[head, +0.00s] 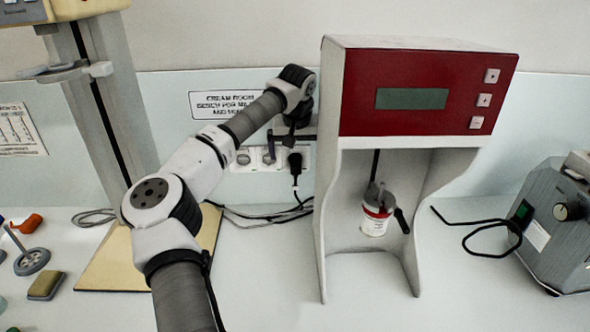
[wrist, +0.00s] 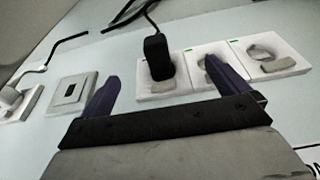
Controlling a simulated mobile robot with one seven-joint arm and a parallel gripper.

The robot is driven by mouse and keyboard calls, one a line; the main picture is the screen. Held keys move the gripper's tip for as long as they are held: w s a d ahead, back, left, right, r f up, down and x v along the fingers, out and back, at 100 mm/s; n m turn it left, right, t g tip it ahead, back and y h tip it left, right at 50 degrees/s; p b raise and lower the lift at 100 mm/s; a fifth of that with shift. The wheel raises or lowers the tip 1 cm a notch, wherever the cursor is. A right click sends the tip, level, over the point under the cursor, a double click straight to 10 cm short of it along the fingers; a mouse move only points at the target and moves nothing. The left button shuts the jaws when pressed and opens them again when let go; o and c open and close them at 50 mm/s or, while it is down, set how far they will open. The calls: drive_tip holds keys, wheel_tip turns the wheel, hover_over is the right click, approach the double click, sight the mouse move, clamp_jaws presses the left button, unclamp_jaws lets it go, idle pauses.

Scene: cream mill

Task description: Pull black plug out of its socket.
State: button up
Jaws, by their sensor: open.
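The black plug (wrist: 157,56) sits upright in the end socket (wrist: 171,88) of a white socket strip, with its cord running off toward the top of the wrist view. In the head view the plug (head: 295,162) is at the right end of the strip, its cord hanging down. My gripper (wrist: 155,84) is open, its two dark fingers apart. The plug shows between the fingers, nearer the right one, and no contact is visible.
Other sockets (wrist: 265,58) on the strip hold pale inserts. A separate wall plate (wrist: 72,92) lies beside it. The red-fronted cream mill (head: 430,95) stands close to the right of my gripper. Cables (head: 265,215) lie on the bench below. A stand (head: 100,110) rises at left.

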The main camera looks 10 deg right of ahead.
sight(295, 175)
drive_tip(key=shift+x, duration=1.4)
clamp_jaws()
idle(0.8)
drive_tip(key=shift+s+f, duration=0.1)
drive_tip(key=shift+s, duration=0.05)
